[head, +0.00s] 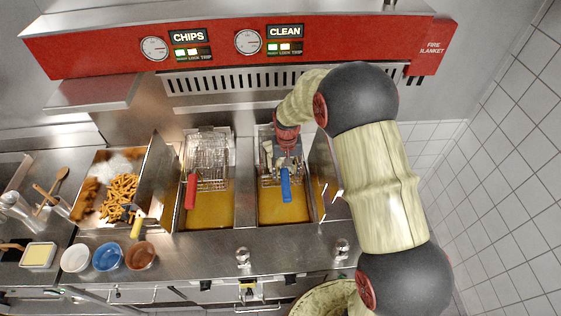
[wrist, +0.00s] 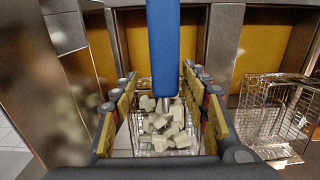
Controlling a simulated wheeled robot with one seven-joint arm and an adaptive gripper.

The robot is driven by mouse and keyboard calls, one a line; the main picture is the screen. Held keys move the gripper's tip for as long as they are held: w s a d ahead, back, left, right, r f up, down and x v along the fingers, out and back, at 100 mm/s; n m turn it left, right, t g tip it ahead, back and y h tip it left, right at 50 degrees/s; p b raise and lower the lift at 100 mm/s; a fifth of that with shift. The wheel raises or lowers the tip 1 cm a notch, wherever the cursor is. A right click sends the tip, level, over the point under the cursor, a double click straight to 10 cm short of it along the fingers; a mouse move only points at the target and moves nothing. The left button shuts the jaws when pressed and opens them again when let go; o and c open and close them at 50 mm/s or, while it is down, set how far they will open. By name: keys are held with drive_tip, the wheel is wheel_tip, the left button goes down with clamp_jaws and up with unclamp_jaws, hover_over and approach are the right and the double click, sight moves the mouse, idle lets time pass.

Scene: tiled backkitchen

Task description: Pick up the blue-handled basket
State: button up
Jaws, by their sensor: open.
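The blue-handled basket stands in the right-hand fryer well; its blue handle (head: 286,185) points toward the front. In the wrist view the blue handle (wrist: 163,50) runs down from the top, and pale chunks lie in the wire basket (wrist: 160,145) below it. My gripper (head: 288,158) is over the handle's inner end and hides part of the basket. In the wrist view my gripper (wrist: 160,82) is open, with one finger on each side of the handle. Gaps show on both sides, and I see no grip on it.
A red-handled basket (head: 191,190) stands in the left well, with its wire cage (wrist: 278,110) at right in the wrist view. A metal divider (head: 246,185) separates the wells. A tray of chips (head: 120,197) and bowls (head: 108,256) are left. Shakers (head: 242,257) stand in front.

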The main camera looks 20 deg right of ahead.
drive_tip(key=f, duration=0.3)
drive_tip(key=f+p, duration=0.1)
drive_tip(key=f, duration=0.1)
drive_tip(key=shift+a, duration=0.3)
drive_tip(key=c, duration=1.1)
clamp_jaws()
drive_tip(key=shift+w, duration=0.1)
